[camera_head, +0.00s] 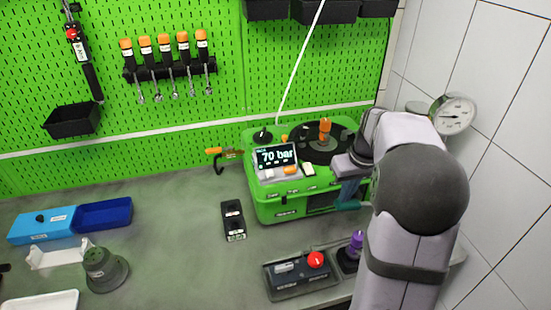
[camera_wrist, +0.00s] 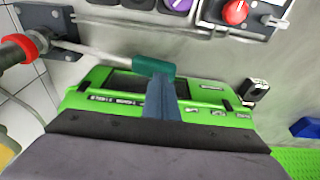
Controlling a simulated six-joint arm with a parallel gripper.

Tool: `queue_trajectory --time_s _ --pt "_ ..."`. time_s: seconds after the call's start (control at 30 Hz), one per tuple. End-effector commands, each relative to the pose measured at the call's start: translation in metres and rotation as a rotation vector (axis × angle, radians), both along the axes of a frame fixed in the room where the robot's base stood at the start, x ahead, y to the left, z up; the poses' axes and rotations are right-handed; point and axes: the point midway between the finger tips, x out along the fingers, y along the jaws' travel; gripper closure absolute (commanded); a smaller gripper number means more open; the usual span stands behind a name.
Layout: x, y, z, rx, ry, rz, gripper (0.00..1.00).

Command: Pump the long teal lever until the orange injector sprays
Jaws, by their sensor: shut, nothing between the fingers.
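The green pump testbench (camera_head: 290,208) stands on the bench, its display (camera_head: 277,157) reading 70 bar. The orange injector (camera_head: 325,130) stands upright on top; I see no spray. The teal lever handle (camera_head: 348,206) is low at the testbench's right front; in the wrist view the teal handle (camera_wrist: 153,66) sits at the end of a pale rod running left. My gripper (camera_head: 346,191) is shut and empty, just above the handle. In the wrist view its fingertips (camera_wrist: 160,80) overlap the handle's edge; I cannot tell whether they touch.
A control box with a red knob (camera_head: 316,260) and a purple-topped part (camera_head: 356,242) stand in front. A black two-hole block (camera_head: 233,220) is left of the testbench. Blue trays (camera_head: 103,214) lie further left. A gauge (camera_head: 453,114) is by the tiled right wall.

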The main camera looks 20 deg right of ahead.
Motion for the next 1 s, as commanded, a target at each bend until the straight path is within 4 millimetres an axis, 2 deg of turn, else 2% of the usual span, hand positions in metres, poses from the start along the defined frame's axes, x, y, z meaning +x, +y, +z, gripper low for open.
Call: queue_trajectory --time_s 0.53,1.0 --pt "0.0 0.0 0.0 0.001 0.001 0.0 1.0" --pt "0.0 0.0 0.02 0.001 0.0 0.0 1.0"
